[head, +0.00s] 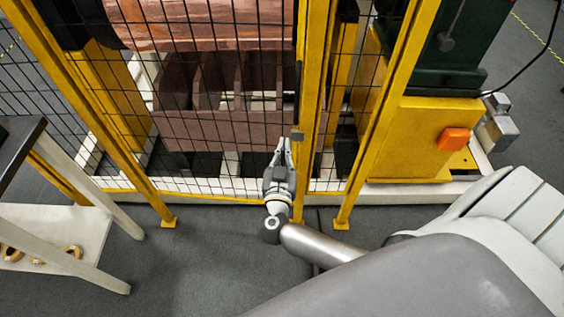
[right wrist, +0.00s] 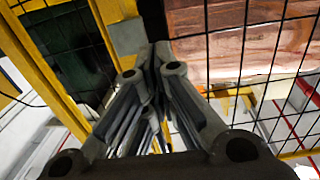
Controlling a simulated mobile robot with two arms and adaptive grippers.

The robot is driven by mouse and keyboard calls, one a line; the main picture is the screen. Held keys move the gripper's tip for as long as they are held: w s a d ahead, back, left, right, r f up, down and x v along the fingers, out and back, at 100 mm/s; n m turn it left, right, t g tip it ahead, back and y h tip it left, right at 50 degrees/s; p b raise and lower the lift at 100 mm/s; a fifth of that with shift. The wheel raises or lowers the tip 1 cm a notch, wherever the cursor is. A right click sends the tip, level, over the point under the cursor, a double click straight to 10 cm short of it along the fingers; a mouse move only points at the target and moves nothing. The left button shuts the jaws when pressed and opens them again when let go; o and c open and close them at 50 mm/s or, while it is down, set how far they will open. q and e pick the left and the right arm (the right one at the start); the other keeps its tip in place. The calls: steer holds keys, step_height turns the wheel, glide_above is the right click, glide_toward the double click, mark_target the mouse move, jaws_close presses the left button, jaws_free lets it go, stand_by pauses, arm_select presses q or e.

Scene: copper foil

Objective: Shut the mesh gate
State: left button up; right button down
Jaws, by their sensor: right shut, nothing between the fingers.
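The mesh gate (head: 200,196) has a yellow frame and black wire mesh, and it stands upright in front of the copper roll in the head view. Its right edge is close beside a yellow post (head: 318,75); I cannot tell whether a small gap is left. My right gripper (head: 284,143) is shut and empty at the gate's lower right, close to a small grey plate (head: 297,135). In the right wrist view the shut fingers (right wrist: 160,52) point at the gate beside this plate (right wrist: 127,37); I cannot tell whether they touch. My left gripper is not in view.
Behind the mesh are a copper roll (head: 200,22) and a brown slotted block (head: 215,132). A white-legged table (head: 60,228) with several rings stands at the left. A yellow machine with an orange box (head: 454,139) is at the right. The grey floor (head: 190,265) before the gate is clear.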

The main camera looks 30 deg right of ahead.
mark_target(287, 128)
steer(key=x, duration=0.5)
steer(key=shift+w+d, duration=0.15)
steer(key=shift+w, duration=0.05)
